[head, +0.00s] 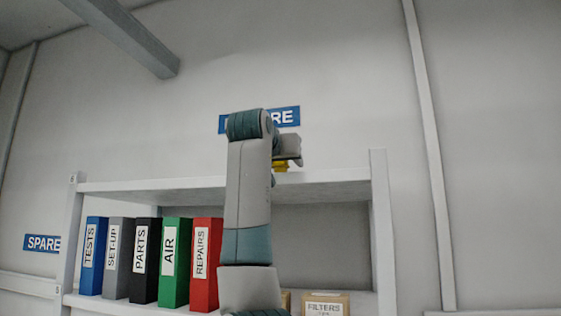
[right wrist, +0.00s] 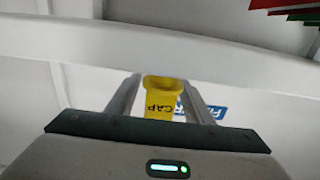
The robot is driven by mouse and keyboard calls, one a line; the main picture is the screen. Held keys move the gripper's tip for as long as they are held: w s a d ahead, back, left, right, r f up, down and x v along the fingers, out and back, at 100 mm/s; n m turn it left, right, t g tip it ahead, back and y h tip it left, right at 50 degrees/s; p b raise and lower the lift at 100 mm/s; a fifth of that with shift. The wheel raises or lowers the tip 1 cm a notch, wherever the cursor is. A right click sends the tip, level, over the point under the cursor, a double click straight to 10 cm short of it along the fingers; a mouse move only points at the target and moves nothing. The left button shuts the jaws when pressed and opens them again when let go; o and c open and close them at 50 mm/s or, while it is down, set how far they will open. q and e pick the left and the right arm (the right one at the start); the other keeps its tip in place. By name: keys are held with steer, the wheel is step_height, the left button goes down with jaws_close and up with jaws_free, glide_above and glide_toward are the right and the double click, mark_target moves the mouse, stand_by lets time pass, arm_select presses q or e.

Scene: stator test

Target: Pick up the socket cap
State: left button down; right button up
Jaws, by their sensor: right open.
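The socket cap (right wrist: 158,98) is yellow and marked CAP. In the right wrist view it lies between the two fingers of my right gripper (right wrist: 163,92), which is open. I cannot tell whether either finger touches it. In the head view a small part of the cap (head: 281,168) shows at the shelf's top board, below my right gripper (head: 288,152). My raised arm hides the rest of that spot. My left gripper is in neither view.
A white shelf (head: 130,186) stands against the wall. Several binders (head: 174,262) fill its left part, and a FILTERS box (head: 325,305) stands at lower right. A blue sign (head: 290,115) on the wall is partly hidden by my arm. The top board right of my arm looks clear.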

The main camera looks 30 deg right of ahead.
steer(key=c, duration=1.1)
steer(key=shift+r, duration=0.15)
steer(key=shift+r+b, duration=0.35)
steer(key=shift+r, duration=1.3)
steer(key=shift+s+d+r+b, duration=0.3)
steer(key=shift+d+r, duration=0.2)
steer(key=shift+d, duration=0.05)
steer(key=shift+s+d+r+b, duration=0.3)
steer(key=shift+d+r, duration=0.15)
steer(key=shift+d, duration=0.1)
steer(key=s+d+r, duration=0.1)
steer(key=d+r, duration=0.1)
steer(key=s+d+r, duration=0.1)
steer(key=d, duration=0.2)
steer(key=s+d+r, duration=0.1)
steer(key=d+r, duration=0.1)
steer(key=d, duration=0.1)
steer(key=shift+s+d+r+p, duration=0.1)
steer(key=shift+d+r+p, duration=0.2)
steer(key=shift+p, duration=0.1)
